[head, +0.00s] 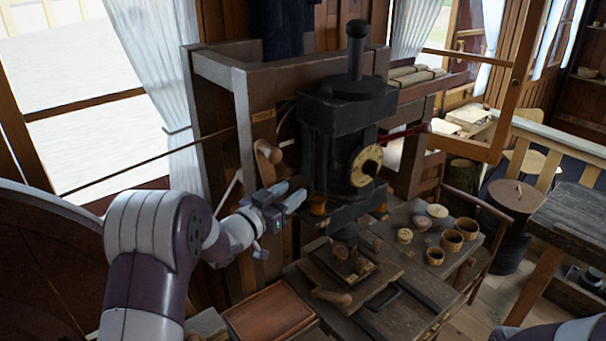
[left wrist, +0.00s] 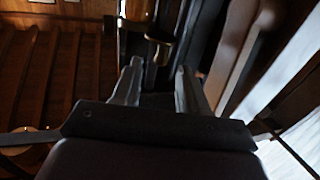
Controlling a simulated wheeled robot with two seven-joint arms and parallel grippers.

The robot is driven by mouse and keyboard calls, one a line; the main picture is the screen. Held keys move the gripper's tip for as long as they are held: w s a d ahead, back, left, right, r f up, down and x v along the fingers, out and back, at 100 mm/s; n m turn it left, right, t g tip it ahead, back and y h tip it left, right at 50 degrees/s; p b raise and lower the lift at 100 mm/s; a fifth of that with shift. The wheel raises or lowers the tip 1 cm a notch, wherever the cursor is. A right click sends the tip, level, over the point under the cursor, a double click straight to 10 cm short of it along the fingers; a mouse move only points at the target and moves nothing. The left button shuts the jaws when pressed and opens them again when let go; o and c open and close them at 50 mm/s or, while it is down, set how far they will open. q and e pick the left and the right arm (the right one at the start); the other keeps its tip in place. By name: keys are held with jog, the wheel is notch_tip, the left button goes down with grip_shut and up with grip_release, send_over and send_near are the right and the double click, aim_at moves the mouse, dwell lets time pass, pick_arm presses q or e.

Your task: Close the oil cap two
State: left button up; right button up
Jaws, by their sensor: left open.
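The dark machine (head: 345,115) stands on the bench with a round cream dial on its front. A small amber-brown cup-like part (head: 317,205) sits low on its left side, and a similar one (head: 381,212) sits on its right. I cannot tell which is oil cap two or whether either is closed. My left gripper (head: 297,195) is just left of the left amber part. In the left wrist view its two fingers (left wrist: 157,88) are apart with nothing seen between them. A dull brass-coloured part (left wrist: 158,50) lies beyond the fingertips. My right gripper is out of view.
A peg-like wooden handle (head: 268,152) hangs above my left gripper. Several small wooden cups (head: 452,240) stand on the bench at right. A reddish box (head: 268,312) lies at the front left.

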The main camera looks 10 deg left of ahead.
aim_at(296, 189)
pick_arm(q)
jog(key=p+x, duration=0.1)
jog(key=x, duration=0.4)
jog(key=shift+p, duration=0.35)
jog(key=shift+w+d, duration=0.25)
jog(key=shift+w, duration=0.1)
jog(key=shift+a, duration=0.1)
